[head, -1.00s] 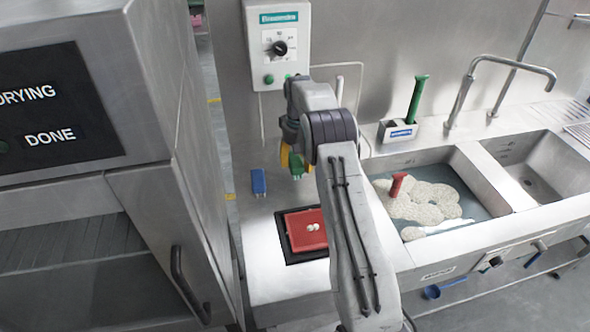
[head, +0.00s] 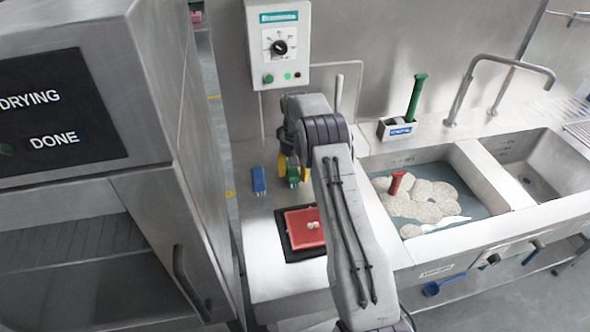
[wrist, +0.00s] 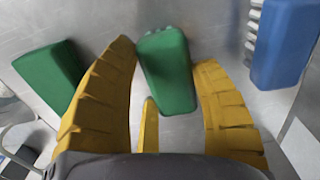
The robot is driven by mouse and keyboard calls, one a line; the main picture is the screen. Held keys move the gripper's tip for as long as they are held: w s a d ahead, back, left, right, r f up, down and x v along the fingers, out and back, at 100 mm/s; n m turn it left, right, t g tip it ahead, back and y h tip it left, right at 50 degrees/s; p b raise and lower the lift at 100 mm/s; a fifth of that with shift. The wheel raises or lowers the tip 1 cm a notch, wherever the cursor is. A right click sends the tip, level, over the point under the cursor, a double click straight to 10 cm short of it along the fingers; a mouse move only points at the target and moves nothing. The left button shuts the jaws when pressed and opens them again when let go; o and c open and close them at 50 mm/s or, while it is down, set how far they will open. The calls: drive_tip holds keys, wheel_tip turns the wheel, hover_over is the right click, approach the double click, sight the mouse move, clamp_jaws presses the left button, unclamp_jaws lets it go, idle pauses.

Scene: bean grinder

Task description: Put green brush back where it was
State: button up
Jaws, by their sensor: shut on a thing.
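The green brush (head: 293,174) is a small block with pale bristles, beside the blue brush on the steel counter. In the wrist view the green brush (wrist: 168,75) is between the yellow fingers of my gripper (wrist: 166,75), which is shut on it. In the head view my gripper (head: 284,167) is partly hidden behind my arm. The brush is at or just above the counter; I cannot tell whether it touches. A second green block (wrist: 48,75) shows at the left of the wrist view, outside the fingers.
A red tray (head: 305,228) with small white pieces lies on a black mat in front. A green-handled tool (head: 416,98) stands in a holder. The sink (head: 470,190) is right.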

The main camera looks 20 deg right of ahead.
drive_tip(key=shift+f, duration=0.15)
drive_tip(key=o, duration=1.2)
